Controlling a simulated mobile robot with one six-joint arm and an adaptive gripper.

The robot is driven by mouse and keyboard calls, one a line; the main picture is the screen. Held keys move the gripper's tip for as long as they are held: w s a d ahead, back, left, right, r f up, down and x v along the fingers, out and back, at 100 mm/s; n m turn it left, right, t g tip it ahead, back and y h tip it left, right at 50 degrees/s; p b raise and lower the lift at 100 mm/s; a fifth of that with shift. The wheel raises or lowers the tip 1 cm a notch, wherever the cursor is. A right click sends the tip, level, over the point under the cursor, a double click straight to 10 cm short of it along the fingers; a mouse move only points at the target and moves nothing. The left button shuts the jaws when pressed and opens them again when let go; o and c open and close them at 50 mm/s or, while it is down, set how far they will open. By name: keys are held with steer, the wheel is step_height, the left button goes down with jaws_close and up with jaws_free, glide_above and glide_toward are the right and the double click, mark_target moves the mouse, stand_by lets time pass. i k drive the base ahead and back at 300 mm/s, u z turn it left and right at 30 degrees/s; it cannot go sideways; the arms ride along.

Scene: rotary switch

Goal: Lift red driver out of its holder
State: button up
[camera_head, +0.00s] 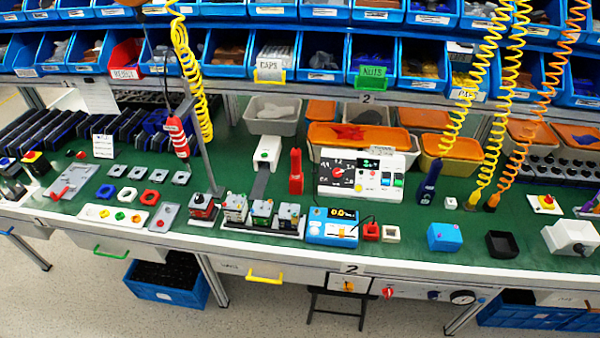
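A red driver (177,137) with a pale label hangs at the left of the bench. It is beside a grey slanted post (201,150), with a yellow coiled cord (190,75) close by. The driver looks nearly upright and slightly tilted. I cannot tell how its holder grips it. A second red upright tool-like object (296,172) stands on the green bench, left of the white control panel. My gripper does not show in this view.
The green bench (400,235) holds small fixtures, a white control panel (368,176) and a blue box (444,237). Yellow and orange coiled cords hang at the right, with a dark blue tool (429,186) below one. Blue bins (320,55) line the back.

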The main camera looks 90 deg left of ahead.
mark_target(295, 152)
steer(key=k, duration=1.9)
steer(key=u, duration=2.35)
steer(key=i, duration=0.3)
steer(key=z, duration=0.35)
